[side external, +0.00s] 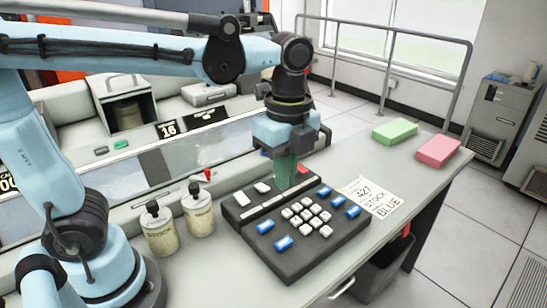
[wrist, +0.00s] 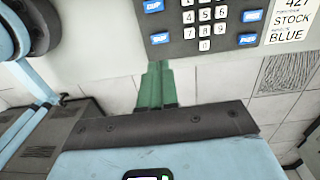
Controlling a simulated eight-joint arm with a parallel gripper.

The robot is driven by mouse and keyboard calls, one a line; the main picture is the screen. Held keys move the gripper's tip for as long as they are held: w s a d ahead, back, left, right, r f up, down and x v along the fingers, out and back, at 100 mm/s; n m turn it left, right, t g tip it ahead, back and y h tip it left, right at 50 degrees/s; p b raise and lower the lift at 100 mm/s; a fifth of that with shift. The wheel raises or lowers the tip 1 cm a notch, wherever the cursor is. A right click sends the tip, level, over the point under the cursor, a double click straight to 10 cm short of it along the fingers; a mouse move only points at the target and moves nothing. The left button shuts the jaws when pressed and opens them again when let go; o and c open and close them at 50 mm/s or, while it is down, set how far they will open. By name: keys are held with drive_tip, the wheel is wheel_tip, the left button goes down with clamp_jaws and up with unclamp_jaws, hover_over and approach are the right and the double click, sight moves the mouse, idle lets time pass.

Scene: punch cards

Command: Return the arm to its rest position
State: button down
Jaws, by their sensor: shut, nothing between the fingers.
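My gripper (side external: 286,176) points down over the far part of the dark keypad machine (side external: 330,248) in the side external view. Its green fingers are together with nothing between them; they also show in the wrist view (wrist: 158,78). I cannot tell how far the tips are above the machine. The machine has white number keys (side external: 307,217) and several blue keys (side external: 283,243). In the wrist view, part of the keypad (wrist: 204,40) shows at the top, beyond the fingertips.
A printed note (side external: 372,196) reading "427 STOCK BLUE" lies right of the machine. A green card stack (side external: 395,131) and a pink one (side external: 438,151) lie at the table's far right. Two capped jars (side external: 160,230) (side external: 199,211) stand left of the machine.

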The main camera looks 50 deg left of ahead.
drive_tip(key=s+a+f+n+t, duration=0.1)
drive_tip(key=a+f+n+t, duration=0.3)
drive_tip(key=n, duration=1.4)
drive_tip(key=shift+s+a+t, duration=0.3)
drive_tip(key=shift+a+t, duration=1.3)
drive_tip(key=shift+a, duration=0.75)
drive_tip(key=shift+f, duration=0.1)
